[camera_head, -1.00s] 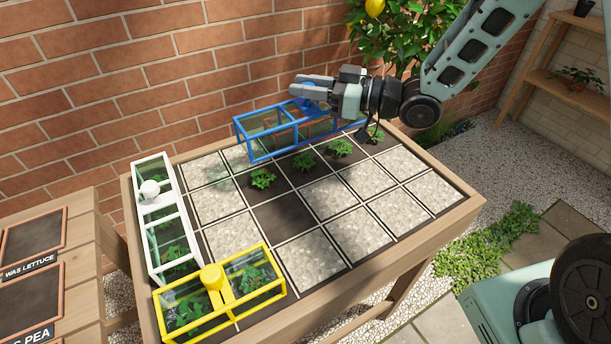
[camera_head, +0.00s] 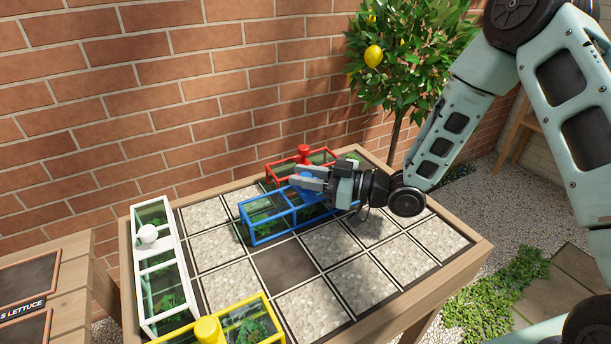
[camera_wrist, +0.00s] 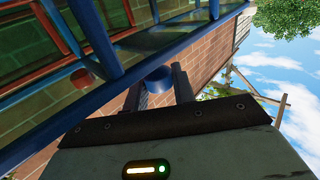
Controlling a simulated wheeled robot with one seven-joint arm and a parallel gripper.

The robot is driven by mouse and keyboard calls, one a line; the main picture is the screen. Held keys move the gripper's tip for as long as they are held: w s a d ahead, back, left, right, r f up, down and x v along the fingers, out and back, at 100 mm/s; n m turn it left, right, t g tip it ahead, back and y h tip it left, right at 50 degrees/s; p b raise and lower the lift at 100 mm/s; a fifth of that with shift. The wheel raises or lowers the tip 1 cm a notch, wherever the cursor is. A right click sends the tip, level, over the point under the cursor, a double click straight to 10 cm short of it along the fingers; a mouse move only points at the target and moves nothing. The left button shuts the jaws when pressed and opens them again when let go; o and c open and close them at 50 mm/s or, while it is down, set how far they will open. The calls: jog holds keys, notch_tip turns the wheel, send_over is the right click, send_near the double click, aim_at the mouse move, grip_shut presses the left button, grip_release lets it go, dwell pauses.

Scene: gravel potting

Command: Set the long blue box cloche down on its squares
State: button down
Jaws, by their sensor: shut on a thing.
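The long blue box cloche (camera_head: 272,225) has blue bars and clear panels. It stands low over the middle row of squares, level, with green plants showing through its panels. I cannot tell whether its lower bars touch the squares. My gripper (camera_head: 308,181) is shut on the blue knob on its top. In the wrist view the blue knob (camera_wrist: 158,78) sits between the two fingers, with the blue frame beyond. My gripper hides the cloche's right part in the head view.
A red cloche (camera_head: 304,151) stands close behind, in the back row. A white cloche (camera_head: 147,235) lines the left edge and a yellow cloche (camera_head: 208,330) the front. Gravel squares (camera_head: 364,284) and one dark square (camera_head: 283,265) in front are uncovered. A lemon tree (camera_head: 405,55) stands behind the table.

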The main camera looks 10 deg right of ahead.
jog(key=shift+f, duration=0.1)
jog(key=c, duration=1.1)
grip_release()
jog(key=shift+c, duration=0.2)
jog(key=b+v, duration=0.1)
jog(key=v, duration=1.1)
jog(key=shift+a, duration=0.1)
